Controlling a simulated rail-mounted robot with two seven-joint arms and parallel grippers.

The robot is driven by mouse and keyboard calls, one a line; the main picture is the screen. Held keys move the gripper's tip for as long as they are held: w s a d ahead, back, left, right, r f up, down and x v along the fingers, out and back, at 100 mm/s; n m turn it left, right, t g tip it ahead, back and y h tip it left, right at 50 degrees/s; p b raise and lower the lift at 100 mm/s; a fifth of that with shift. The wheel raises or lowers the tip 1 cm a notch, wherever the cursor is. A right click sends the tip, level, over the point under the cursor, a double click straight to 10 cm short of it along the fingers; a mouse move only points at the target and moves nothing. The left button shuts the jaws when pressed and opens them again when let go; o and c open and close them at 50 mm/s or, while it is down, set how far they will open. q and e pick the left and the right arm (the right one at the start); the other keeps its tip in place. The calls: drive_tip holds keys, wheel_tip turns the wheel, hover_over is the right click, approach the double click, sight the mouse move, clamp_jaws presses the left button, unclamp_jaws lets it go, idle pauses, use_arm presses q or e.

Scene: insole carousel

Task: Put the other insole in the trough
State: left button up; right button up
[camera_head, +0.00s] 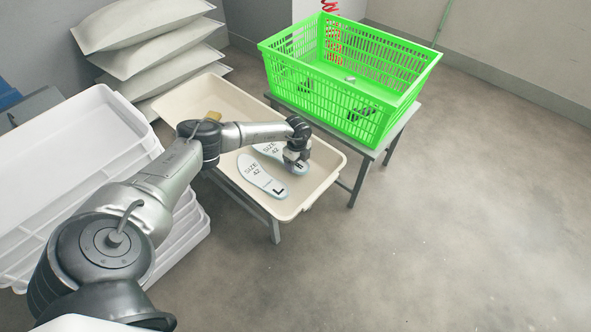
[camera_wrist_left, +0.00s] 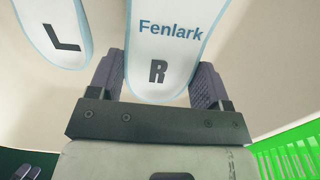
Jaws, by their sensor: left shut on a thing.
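The insole marked R (camera_wrist_left: 165,50) is pale with a blue edge and "Fenlark" print. My left gripper (camera_wrist_left: 160,85) is shut on its end, with a finger on each side. In the head view the R insole (camera_head: 268,150) is partly hidden by my left gripper (camera_head: 296,164). The insole marked L (camera_head: 262,176) lies in the beige trough (camera_head: 325,170), beside the R one, and also shows in the left wrist view (camera_wrist_left: 58,30). Whether the R insole touches the trough floor I cannot tell. My right gripper is not in view.
A green basket (camera_head: 392,84) with a few dark items stands on a table right of the trough. White stacked trays (camera_head: 70,135) are at the left, grey sacks (camera_head: 150,50) behind. The floor at right is clear.

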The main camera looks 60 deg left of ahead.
sight(297, 165)
use_arm(q)
wheel_tip(297, 165, down, 4)
drive_tip(key=b, duration=0.2)
drive_tip(key=shift+r+b, duration=0.2)
drive_tip(key=shift+b, duration=0.1)
drive_tip(key=shift+r, duration=0.1)
drive_tip(key=o, duration=0.5)
drive_tip(key=shift+c, duration=0.2)
drive_tip(key=o, duration=0.4)
drive_tip(key=shift+o, duration=0.2)
wheel_tip(297, 165, up, 11)
drive_tip(key=p, duration=0.7)
drive_tip(key=shift+r+p, duration=0.45)
drive_tip(key=shift+r, duration=0.1)
